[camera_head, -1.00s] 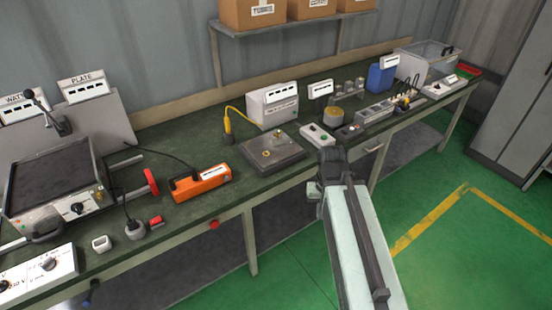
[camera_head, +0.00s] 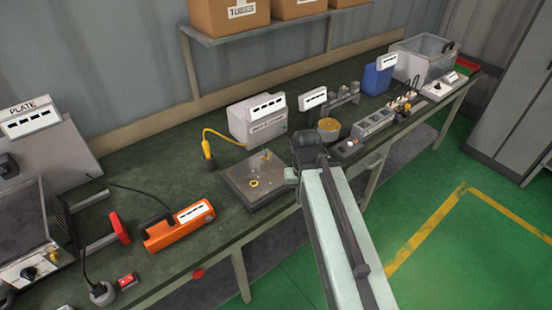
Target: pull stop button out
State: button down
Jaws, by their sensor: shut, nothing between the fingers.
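A small round red button (camera_head: 197,274) sits at the front edge of the green bench top, below the orange tool; I take it to be the stop button. From this angle I cannot tell whether it is pushed in or out. My arm reaches up from the lower right and its dark end lies over the front edge of the bench, to the right of the button and well apart from it. No gripper fingers can be made out; they are hidden or out of the picture.
On the bench (camera_head: 165,185) stand an orange tool (camera_head: 180,225), a flat grey plate (camera_head: 258,180), a white box (camera_head: 259,120), a power strip (camera_head: 375,124) and a red switch (camera_head: 126,280). A shelf with cartons (camera_head: 228,15) hangs above. The green floor (camera_head: 440,270) is clear at right.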

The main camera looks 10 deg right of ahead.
aim_at(198, 274)
jog(key=z, duration=0.05)
jog(key=i, duration=0.2)
jog(key=u, duration=1.45)
